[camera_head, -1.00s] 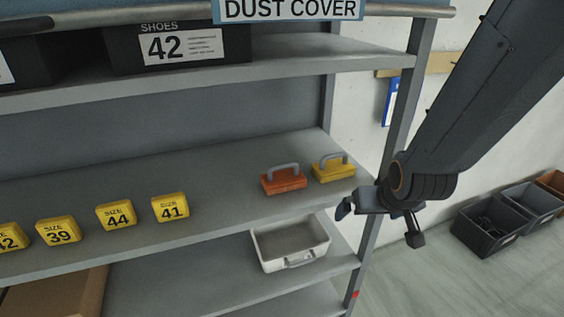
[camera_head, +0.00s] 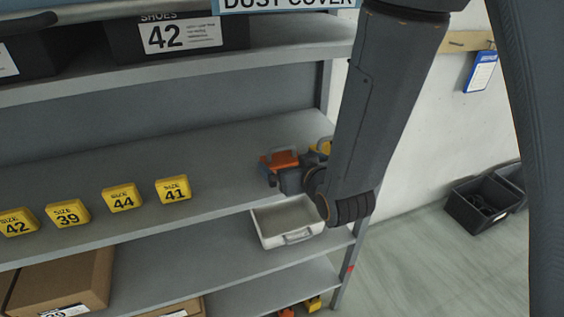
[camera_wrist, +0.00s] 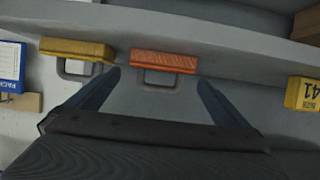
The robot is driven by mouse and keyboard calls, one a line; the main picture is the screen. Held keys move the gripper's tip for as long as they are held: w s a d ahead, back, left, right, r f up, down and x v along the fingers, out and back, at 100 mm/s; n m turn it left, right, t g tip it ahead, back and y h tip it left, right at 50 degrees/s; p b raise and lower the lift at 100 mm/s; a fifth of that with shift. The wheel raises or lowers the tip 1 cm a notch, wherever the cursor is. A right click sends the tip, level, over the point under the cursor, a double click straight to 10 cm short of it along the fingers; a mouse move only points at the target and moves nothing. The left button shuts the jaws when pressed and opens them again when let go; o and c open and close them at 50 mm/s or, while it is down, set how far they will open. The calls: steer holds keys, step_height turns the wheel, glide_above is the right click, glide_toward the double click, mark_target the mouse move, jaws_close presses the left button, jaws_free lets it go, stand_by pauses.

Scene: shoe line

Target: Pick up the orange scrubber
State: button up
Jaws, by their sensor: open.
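The orange scrubber (camera_head: 279,160) rests on the middle shelf and is partly hidden behind my gripper (camera_head: 280,178). In the wrist view the orange scrubber (camera_wrist: 163,61) lies with its grey loop handle toward me, ahead of and between the two dark fingers of my gripper (camera_wrist: 158,81). The fingers are spread wide apart and hold nothing. I cannot tell exactly how far the handle is from the fingers. The yellow scrubber (camera_wrist: 78,49) is beside the orange one, and in the head view (camera_head: 325,146) my arm mostly hides it.
Several yellow size tags (camera_head: 173,189) stand along the middle shelf (camera_head: 225,150) to the left. The upper shelf (camera_head: 285,47) overhangs. Dark crates (camera_head: 478,205) lie on the floor at right.

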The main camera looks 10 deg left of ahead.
mark_target(282, 159)
steer(key=shift+b+x, duration=0.3)
steer(key=shift+x, duration=0.6)
steer(key=shift+f+p+x, duration=0.1)
steer(key=shift+p+x, duration=0.6)
steer(key=shift+x, duration=0.55)
steer(key=shift+f+p+x, duration=0.15)
steer(key=shift+p+x, duration=0.55)
steer(key=shift+x, duration=0.6)
steer(key=shift+s, duration=0.1)
steer(key=c, duration=0.9)
